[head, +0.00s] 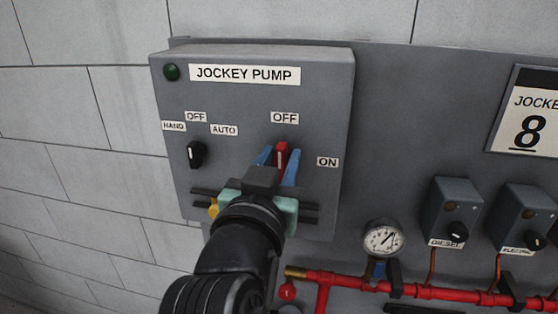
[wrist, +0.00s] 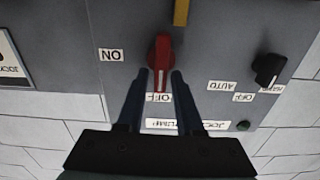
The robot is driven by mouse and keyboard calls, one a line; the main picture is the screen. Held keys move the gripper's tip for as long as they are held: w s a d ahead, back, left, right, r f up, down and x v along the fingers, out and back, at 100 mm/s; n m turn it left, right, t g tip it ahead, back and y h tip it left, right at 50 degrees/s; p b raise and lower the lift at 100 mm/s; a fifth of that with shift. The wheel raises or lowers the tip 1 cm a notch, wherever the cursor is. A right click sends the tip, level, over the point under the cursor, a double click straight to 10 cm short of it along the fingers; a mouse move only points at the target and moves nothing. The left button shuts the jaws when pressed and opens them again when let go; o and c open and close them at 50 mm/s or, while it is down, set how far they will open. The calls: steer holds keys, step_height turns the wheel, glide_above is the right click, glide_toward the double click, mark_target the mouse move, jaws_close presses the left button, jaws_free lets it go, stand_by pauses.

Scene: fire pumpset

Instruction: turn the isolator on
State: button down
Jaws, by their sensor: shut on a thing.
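The isolator is a red handle (head: 282,149) on the front of the grey jockey pump box (head: 325,110). Its white mark points up at the OFF label (head: 285,118); the ON label (head: 327,162) is to its right. My gripper (head: 278,160) reaches in from below, with one blue finger on each side of the handle, shut on it. In the wrist view the picture is upside down, and the red handle (wrist: 162,58) has its marked end between my fingertips (wrist: 159,80). My gripper body hides the handle's lower part in the head view.
A black selector knob (head: 196,154) with HAND, OFF and AUTO labels is left of the isolator. A yellow part (head: 213,208) is below, partly hidden. A gauge (head: 384,238), red pipes (head: 430,291) and two small knobbed boxes are at the lower right.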

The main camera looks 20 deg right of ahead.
steer(key=shift+f+m+b, duration=0.25)
steer(key=shift+m+b, duration=0.15)
steer(key=shift+m, duration=0.1)
steer(key=m+b, duration=0.3)
steer(key=shift+s+d+f, duration=0.15)
steer(key=shift+d+f, duration=0.05)
steer(key=shift+f, duration=0.15)
steer(key=shift+s+d+f+m+b, duration=0.1)
steer(key=shift+f+m+b, duration=0.05)
steer(key=shift+m+b, duration=1.8)
steer(key=shift+s+d+f+m+b, duration=0.15)
steer(key=shift+m+b, duration=1.3)
steer(key=shift+m, duration=1)
steer(key=shift+s+d+f+m+b, duration=0.1)
steer(key=shift+f+m+b, duration=0.05)
steer(key=shift+m+b, duration=1.8)
steer(key=shift+r+m, duration=0.1)
steer(key=shift+m, duration=0.35)
